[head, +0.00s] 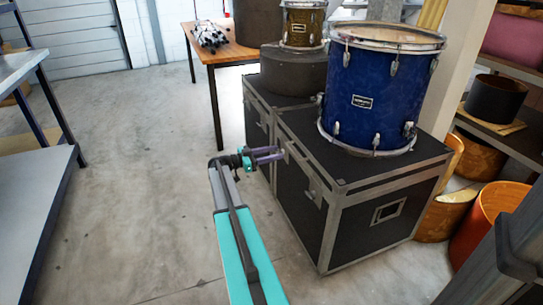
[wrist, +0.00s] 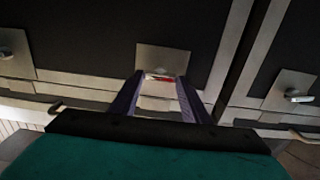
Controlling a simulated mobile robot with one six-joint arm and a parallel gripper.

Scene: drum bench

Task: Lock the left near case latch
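The near black case (head: 375,222) has metal edging and a blue drum on top. Its left near latch (head: 284,153) is on the side facing my gripper. In the wrist view this latch's metal plate (wrist: 165,57) is straight ahead, with a small red-and-white part (wrist: 159,77) between my fingertips. My gripper (head: 281,153) is open, its two purple fingers apart and pointing at the latch; it also shows in the wrist view (wrist: 161,76). I cannot tell whether the fingertips touch the latch. The case's other latch (head: 313,190) is nearer the camera; it also shows in the wrist view (wrist: 8,52).
A second case (head: 257,115) stands right behind the near one; its latch (wrist: 297,95) is at right in the wrist view. The blue drum (head: 375,95) stands on the near case. A wooden table (head: 222,52) is behind. Floor left of my arm is clear.

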